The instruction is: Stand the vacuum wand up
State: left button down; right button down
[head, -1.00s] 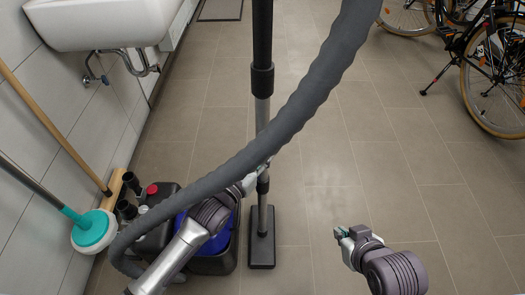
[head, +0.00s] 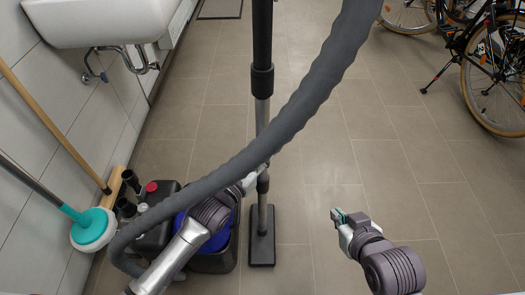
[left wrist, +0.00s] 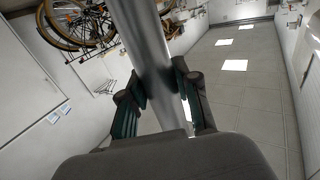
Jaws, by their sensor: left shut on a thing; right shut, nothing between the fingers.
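The vacuum wand (head: 262,112) stands upright in the middle of the head view, with its flat floor head (head: 262,240) on the tiles. Its grey hose (head: 270,125) curves from the upper right down to the vacuum body (head: 215,255) at lower left, in front of part of the wand. My left gripper (left wrist: 160,90) is shut on the wand's metal tube; in the head view the hose partly hides this gripper. My right gripper (head: 338,216) is shut and empty, to the right of the floor head and apart from the wand.
A mop with a teal head (head: 95,228) and a wooden-handled broom (head: 50,120) lean at the left wall beside the vacuum. A white sink (head: 100,22) hangs at upper left. Bicycles (head: 490,70) stand at upper right.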

pick_arm(q)
jog(key=c, duration=0.7)
grip_release()
jog(key=shift+r, duration=0.15)
jog(key=shift+c, duration=0.2)
jog(key=shift+s+f, duration=0.1)
jog(key=shift+f, duration=0.3)
jog(key=v, duration=1.2)
jog(key=shift+r, duration=0.3)
